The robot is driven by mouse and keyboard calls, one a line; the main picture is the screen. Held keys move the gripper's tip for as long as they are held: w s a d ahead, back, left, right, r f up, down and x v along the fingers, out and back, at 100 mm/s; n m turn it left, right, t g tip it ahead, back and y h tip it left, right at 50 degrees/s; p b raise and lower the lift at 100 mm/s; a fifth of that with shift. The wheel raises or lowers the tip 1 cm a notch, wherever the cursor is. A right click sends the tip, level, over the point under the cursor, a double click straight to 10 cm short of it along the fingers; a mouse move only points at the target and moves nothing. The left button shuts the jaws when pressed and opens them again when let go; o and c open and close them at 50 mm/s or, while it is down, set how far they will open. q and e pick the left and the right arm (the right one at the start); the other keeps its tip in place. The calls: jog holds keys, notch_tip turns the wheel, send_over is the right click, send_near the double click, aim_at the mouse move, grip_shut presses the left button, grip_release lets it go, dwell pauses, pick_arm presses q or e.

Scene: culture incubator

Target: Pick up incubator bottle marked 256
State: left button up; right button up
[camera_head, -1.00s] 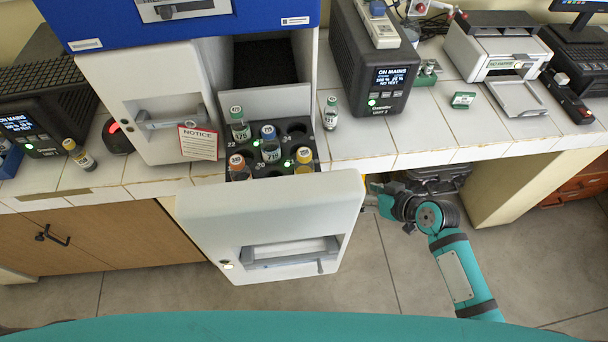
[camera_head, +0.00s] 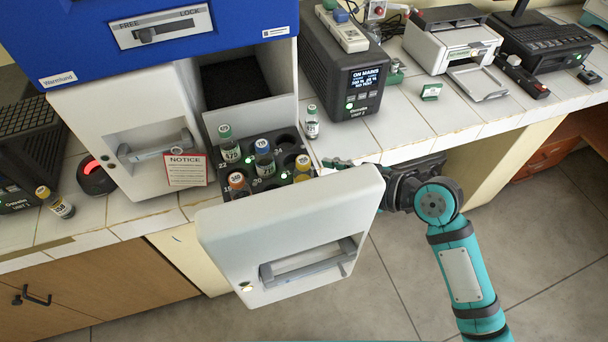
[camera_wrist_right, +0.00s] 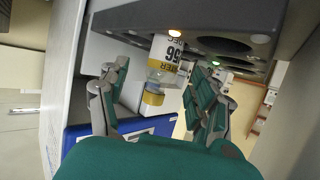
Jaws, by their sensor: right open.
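A yellow-capped bottle (camera_head: 303,167) sits in the front right of the black rack (camera_head: 283,141) in the pulled-out incubator drawer. In the head view my right gripper (camera_head: 338,164) is just right of the bottle, partly behind the drawer front. My left gripper is out of view.
Green-capped (camera_head: 229,147), blue-capped (camera_head: 264,160) and orange-capped (camera_head: 238,184) bottles share the rack. The white drawer front (camera_head: 230,235) stands close to my right arm. A small bottle (camera_head: 312,123) and a black power unit (camera_head: 350,80) stand on the counter.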

aim_at(311, 174)
jog(key=a, duration=0.1)
jog(key=w+a+p, duration=0.1)
jog(key=a, duration=0.1)
jog(key=shift+w+a+f+p, duration=0.2)
jog(key=shift+w+a+p, duration=0.15)
jog(key=shift+w+a+f, duration=0.15)
jog(key=shift+a+f, duration=0.05)
jog(key=shift+f, duration=0.05)
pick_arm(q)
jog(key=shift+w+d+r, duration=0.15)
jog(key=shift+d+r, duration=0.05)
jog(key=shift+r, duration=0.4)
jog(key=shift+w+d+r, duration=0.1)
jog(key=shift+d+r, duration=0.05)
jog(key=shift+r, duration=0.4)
pick_arm(e)
jog(key=shift+d, duration=0.1)
jog(key=shift+c, duration=0.4)
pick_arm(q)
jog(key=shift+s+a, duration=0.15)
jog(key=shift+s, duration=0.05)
pick_arm(e)
jog(key=c, duration=1.3)
jog(key=shift+o, duration=0.2)
jog(key=shift+r, duration=0.1)
